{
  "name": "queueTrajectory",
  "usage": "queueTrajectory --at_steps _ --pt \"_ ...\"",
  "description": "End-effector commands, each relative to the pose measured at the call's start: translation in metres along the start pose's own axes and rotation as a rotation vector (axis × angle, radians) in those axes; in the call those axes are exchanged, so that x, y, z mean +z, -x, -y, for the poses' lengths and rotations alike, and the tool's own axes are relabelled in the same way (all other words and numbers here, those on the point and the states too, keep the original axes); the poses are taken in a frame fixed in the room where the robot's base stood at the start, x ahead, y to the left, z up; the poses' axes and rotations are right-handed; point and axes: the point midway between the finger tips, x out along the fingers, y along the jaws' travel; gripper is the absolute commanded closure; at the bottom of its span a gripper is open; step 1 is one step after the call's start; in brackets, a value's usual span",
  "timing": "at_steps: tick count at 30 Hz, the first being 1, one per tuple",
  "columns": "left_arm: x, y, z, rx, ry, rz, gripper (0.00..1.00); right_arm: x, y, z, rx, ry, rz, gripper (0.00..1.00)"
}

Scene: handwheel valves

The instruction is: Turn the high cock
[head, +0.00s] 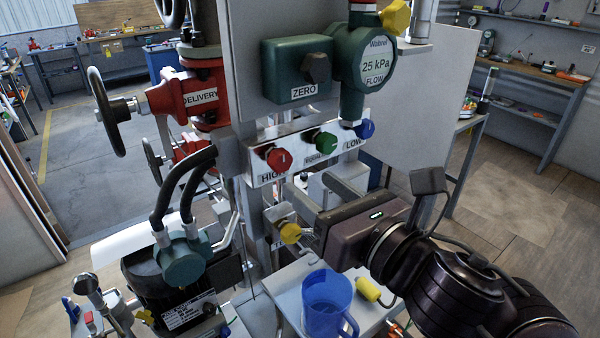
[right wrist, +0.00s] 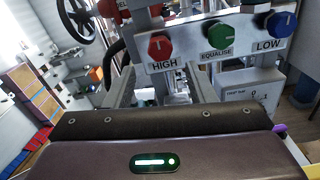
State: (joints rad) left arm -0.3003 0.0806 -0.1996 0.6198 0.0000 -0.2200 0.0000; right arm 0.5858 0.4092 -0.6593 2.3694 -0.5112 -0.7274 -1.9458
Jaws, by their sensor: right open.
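The high cock is a red knob (head: 279,159) at the left end of a white valve panel, above the label HIGH. In the right wrist view the red knob (right wrist: 159,47) is at upper centre. A green knob (head: 325,142) labelled EQUALISE and a blue knob (head: 365,130) labelled LOW sit to its right. My right gripper (head: 303,194) is open and empty, below and in front of the panel, apart from the red knob. In the right wrist view its two fingers reach up toward the panel, below the knob. My left gripper is not in view.
A green ZERO box (head: 297,68) and a 25 kPa gauge (head: 376,62) are above the panel. A red DELIVERY valve with a black handwheel (head: 108,112) stands left. Black hoses (head: 178,185) hang lower left. A yellow knob (head: 290,233) and blue mug (head: 327,304) are below.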

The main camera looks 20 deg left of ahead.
Motion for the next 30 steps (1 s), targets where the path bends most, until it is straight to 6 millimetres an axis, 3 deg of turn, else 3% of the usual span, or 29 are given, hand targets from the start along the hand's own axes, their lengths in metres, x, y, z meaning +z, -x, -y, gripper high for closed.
queueTrajectory --at_steps 15,30 --pt "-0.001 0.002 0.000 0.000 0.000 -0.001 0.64 0.001 -0.064 0.000 0.000 -0.007 0.000 0.50" --pt "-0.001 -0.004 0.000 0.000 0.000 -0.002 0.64 0.000 -0.063 0.000 -0.002 -0.003 0.000 0.50"
